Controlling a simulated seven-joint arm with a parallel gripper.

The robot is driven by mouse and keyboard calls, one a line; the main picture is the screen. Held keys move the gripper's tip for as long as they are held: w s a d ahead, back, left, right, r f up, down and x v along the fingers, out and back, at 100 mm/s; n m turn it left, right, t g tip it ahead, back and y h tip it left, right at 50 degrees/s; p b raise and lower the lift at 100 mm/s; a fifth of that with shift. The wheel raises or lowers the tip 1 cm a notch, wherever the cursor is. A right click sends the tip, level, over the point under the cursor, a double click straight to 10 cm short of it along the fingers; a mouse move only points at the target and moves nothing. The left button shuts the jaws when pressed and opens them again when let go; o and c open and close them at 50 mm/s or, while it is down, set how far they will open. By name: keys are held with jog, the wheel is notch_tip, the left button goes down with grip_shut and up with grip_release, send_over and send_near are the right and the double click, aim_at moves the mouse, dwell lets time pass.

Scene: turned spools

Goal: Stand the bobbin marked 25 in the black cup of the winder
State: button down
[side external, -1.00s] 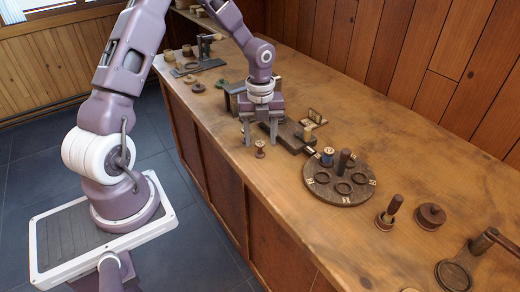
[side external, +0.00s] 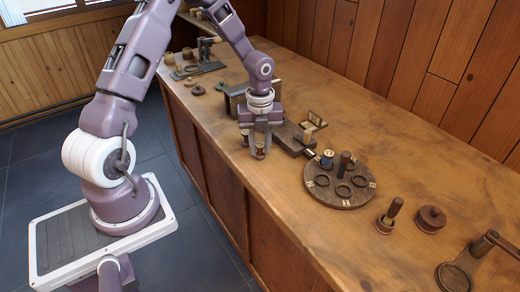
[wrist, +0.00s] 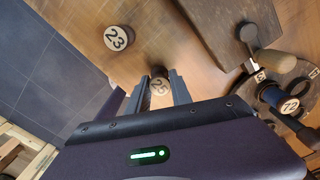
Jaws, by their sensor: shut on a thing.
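My gripper (side external: 259,153) is low over the near part of the counter, its fingers closed on both sides of a small wooden bobbin (side external: 260,146). In the wrist view this bobbin (wrist: 159,87) sits upright between the fingertips (wrist: 160,84); its top label reads like 25, partly covered. Another bobbin, marked 23 (wrist: 117,38), stands apart from the gripper on the counter. A device with a crank handle (side external: 484,244), which looks like the winder, is at the lower right of the side view, with a dark round cup (side external: 453,277). The cup's inside is too small to judge.
A round wooden turntable (side external: 340,196) with several dark rings, number tags and a central post stands right of my gripper; a blue-wound spool (side external: 327,158) is on it. A peg stand (side external: 389,217) and round wooden piece (side external: 431,219) lie beyond. A long block (side external: 288,133) is close behind the gripper.

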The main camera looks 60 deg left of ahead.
aim_at(261, 143)
jog(key=r, duration=0.9)
jog(key=shift+w+a, duration=0.2)
jog(key=shift+w, duration=0.05)
jog(key=w+a+r+n, duration=0.2)
jog(key=w+a+n, duration=0.45)
jog(key=w, duration=0.55)
jog(key=shift+m, duration=0.25)
jog(key=shift+a+f, duration=0.15)
jog(key=shift+f, duration=0.9)
jog(key=shift+a+f, duration=0.2)
jog(key=shift+f, duration=0.85)
jog(key=shift+a+f, duration=0.15)
jog(key=shift+f, duration=0.9)
jog(key=shift+f, duration=0.75)
jog(key=c, duration=1.1)
grip_release()
